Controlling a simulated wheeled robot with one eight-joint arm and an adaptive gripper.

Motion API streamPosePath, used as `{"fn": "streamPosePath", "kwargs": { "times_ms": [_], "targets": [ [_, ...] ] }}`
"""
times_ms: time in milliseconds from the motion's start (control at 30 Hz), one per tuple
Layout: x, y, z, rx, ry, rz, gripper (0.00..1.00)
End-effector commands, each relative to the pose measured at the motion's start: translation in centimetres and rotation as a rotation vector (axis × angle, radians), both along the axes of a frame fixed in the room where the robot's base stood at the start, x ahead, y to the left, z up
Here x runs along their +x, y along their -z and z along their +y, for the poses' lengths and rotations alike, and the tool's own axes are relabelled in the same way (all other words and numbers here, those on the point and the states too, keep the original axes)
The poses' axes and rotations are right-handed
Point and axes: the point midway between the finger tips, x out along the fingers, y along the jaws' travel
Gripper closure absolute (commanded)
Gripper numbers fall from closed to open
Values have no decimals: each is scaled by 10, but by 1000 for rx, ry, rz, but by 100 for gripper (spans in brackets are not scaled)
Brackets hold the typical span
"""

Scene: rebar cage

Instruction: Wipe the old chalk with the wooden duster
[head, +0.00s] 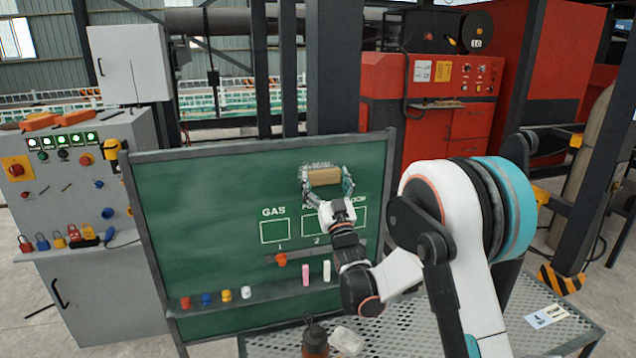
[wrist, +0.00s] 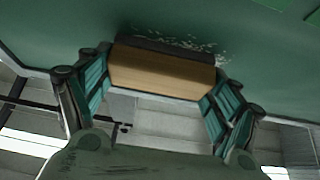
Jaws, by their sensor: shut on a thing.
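My gripper (head: 325,182) is shut on the wooden duster (head: 323,176), with one finger at each end of the block. In the wrist view the duster (wrist: 162,74) is a tan block with a dark pad along its board side, between the teal fingers of my gripper (wrist: 158,88). The pad is at or very close to the green chalkboard (head: 195,215); I cannot tell if it touches. White chalk marks (wrist: 205,46) show along the duster's edge in the wrist view, and a small chalk patch (head: 316,165) shows just above it in the head view. My gripper hides part of the lettering.
The board carries printed "GAS" lettering (head: 274,211) and boxes below the duster. Its ledge (head: 262,296) holds coloured magnets, a pink chalk (head: 305,274) and a white chalk (head: 327,270). A perforated table (head: 410,325) with a brown bottle (head: 315,340) stands in front.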

Motion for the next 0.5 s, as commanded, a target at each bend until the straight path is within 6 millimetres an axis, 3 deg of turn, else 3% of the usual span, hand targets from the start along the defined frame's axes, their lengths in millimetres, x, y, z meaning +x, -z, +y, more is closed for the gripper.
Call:
{"fn": "streamPosePath", "kwargs": {
  "times_ms": [500],
  "targets": [
    [8,0,-29,0,2,0,36]
  ]
}}
